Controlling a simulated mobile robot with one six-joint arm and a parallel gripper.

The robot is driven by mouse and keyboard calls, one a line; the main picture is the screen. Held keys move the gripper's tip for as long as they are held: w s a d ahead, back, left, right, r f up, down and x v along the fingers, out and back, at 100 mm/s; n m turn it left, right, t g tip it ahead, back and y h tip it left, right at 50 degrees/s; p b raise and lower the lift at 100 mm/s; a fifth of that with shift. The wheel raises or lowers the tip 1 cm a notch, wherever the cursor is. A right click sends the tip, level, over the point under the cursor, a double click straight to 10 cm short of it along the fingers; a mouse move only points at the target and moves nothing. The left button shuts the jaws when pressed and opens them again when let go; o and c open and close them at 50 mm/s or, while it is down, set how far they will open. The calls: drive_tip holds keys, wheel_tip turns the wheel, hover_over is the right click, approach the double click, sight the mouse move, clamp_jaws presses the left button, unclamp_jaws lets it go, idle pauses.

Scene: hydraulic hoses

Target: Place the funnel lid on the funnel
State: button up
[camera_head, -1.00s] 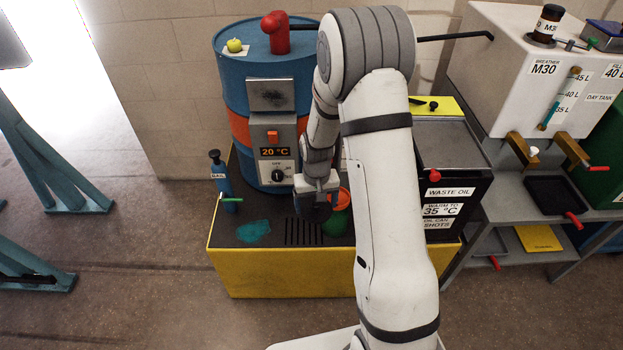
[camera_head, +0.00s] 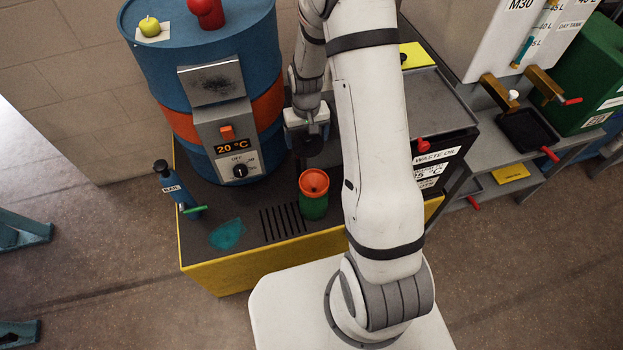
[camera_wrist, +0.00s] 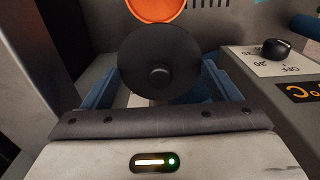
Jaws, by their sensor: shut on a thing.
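The funnel (camera_head: 314,183) is an orange cone set in a green body, upright on the dark bench top, its mouth uncovered. My gripper (camera_head: 308,132) is behind the funnel, beside the blue drum. It is shut on the funnel lid (camera_wrist: 159,66), a round black disc with a small knob at its middle, held between the blue fingers in the wrist view. In the head view the lid (camera_head: 308,146) shows as a dark shape under the gripper. The orange funnel rim (camera_wrist: 156,8) shows beyond the lid at the top of the wrist view, apart from it.
The blue drum (camera_head: 215,95) with its heater box (camera_head: 236,170) stands left of my gripper. A small blue bottle (camera_head: 177,190) stands at the bench's left. The waste oil box (camera_head: 432,168) is at the right. Slots (camera_head: 283,221) lie left of the funnel.

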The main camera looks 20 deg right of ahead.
sight(314, 181)
drive_tip(key=shift+f+b, duration=0.15)
drive_tip(key=shift+b, duration=0.5)
drive_tip(key=s+m+b, duration=0.1)
drive_tip(key=m+b, duration=0.1)
drive_tip(key=b, duration=0.2)
drive_tip(key=shift+s, duration=0.1)
drive_tip(key=s+r+m+b, duration=0.1)
drive_tip(key=s+m+b, duration=0.5)
drive_tip(key=b, duration=0.3)
wheel_tip(314, 181, down, 9)
drive_tip(key=b, duration=0.2)
drive_tip(key=shift+b, duration=0.3)
